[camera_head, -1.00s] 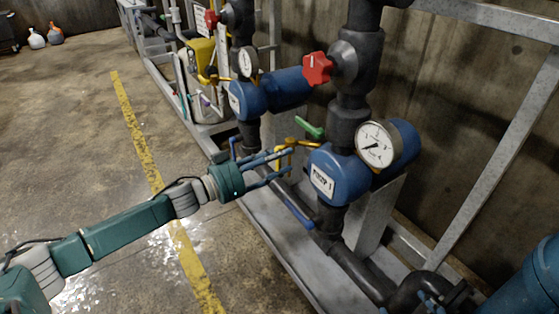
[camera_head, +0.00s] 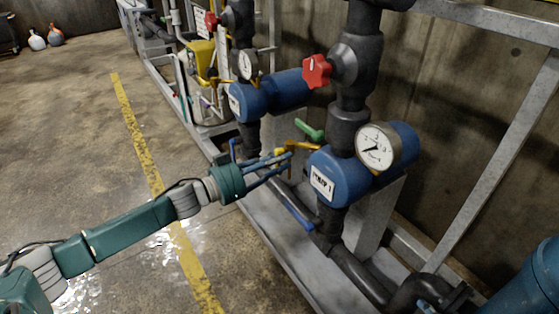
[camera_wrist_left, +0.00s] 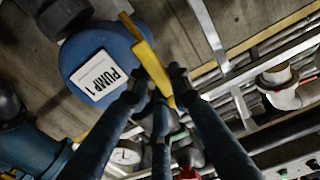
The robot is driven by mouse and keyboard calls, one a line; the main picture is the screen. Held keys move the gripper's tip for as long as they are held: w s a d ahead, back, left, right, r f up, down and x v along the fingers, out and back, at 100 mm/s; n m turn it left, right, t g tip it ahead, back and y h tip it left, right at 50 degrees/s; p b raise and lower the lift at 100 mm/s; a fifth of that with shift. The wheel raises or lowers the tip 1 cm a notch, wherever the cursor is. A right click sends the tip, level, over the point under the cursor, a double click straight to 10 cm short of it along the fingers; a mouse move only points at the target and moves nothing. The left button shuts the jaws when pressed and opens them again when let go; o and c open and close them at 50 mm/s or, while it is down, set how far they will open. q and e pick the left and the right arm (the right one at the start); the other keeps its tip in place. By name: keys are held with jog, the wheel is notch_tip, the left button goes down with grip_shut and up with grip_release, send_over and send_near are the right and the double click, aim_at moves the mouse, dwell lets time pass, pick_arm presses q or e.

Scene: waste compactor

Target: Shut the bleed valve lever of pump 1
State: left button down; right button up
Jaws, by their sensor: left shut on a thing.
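Pump 1 is the blue body (camera_head: 345,180) with a white label and a round gauge, right of centre in the head view. A yellow lever (camera_head: 298,148) sticks out on its left side.
A green handle (camera_head: 309,130) sits just above the yellow lever, and a blue lever (camera_head: 298,214) lies below. A red valve knob (camera_head: 317,70) is higher on the pipe. A second blue pump (camera_head: 268,92) stands farther back. The floor (camera_head: 70,140) at left is largely clear.

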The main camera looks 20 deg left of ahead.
pick_arm(q)
jog(key=m, duration=0.2)
jog(key=m+p, duration=0.1)
jog(key=a+m+p, duration=0.1)
jog(key=m, duration=0.1)
jog(key=shift+w+r+m, duration=0.1)
jog(key=shift+w+m, duration=0.2)
jog(key=shift+w, duration=0.1)
jog(key=shift+w+a+r+m, duration=0.15)
jog(key=shift+a+r+m, duration=0.1)
jog(key=shift+m, duration=1.7)
jog(key=shift+w+a+r+m, duration=0.15)
jog(key=shift+r+m, duration=0.15)
jog(key=shift+m, duration=1.6)
jog(key=shift+w+a+r+m, duration=0.15)
jog(key=shift+a+r+m, duration=0.1)
jog(key=shift+m, duration=1.7)
pick_arm(e)
jog(key=s+d+f+g, duration=0.2)
jog(key=s, duration=0.4)
jog(key=s+d+f+g+h, duration=0.1)
jog(key=s+f+g, duration=0.1)
jog(key=s, duration=0.3)
jog(key=shift+s+d+f+g, duration=0.35)
jog(key=shift+s+f+g, duration=0.05)
jog(key=shift+g, duration=0.4)
pick_arm(q)
jog(key=c, duration=1.5)
grip_release()
